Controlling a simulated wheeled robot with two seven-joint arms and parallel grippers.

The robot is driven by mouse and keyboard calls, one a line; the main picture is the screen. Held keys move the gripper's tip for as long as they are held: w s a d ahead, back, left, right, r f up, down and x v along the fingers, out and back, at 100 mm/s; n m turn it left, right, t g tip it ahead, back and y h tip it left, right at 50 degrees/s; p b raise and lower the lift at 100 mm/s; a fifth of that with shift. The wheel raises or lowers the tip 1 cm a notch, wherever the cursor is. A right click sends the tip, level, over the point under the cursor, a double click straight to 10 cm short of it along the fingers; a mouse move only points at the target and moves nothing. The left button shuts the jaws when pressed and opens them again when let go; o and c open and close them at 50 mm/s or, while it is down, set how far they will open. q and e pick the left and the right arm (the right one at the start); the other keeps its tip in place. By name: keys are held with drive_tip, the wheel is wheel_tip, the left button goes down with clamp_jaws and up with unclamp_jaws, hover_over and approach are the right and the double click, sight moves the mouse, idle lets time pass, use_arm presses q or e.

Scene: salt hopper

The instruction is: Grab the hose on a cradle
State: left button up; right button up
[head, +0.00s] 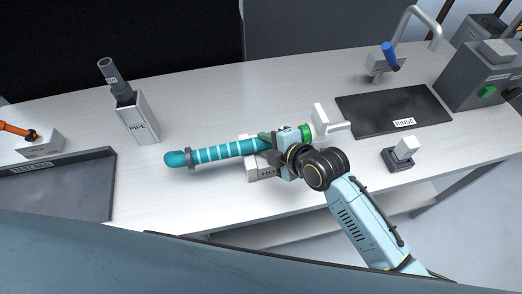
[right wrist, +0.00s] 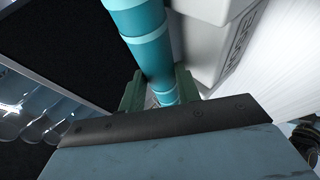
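The teal hose (head: 215,153) with pale bands lies across the middle of the table, its rounded end to the left and a green collar at its right end. Its cradle (head: 253,172) is a pale block with lettering partly hidden by my gripper. My right gripper (head: 268,146) is at the hose's right part, over the cradle. In the right wrist view the hose (right wrist: 150,45) runs down between the two green fingers (right wrist: 160,92). A slight gap seems to show beside the left finger, so the gripper looks open around the hose. My left gripper is out of view.
A grey PIPE holder (head: 138,122) stands at the left rear, a dark tray (head: 70,185) and an orange-handled block (head: 43,147) at far left. A black RINSE mat (head: 390,108), a faucet (head: 410,30) and a small switch block (head: 399,157) are at right.

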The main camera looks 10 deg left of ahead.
clamp_jaws()
drive_tip(key=shift+r, duration=0.1)
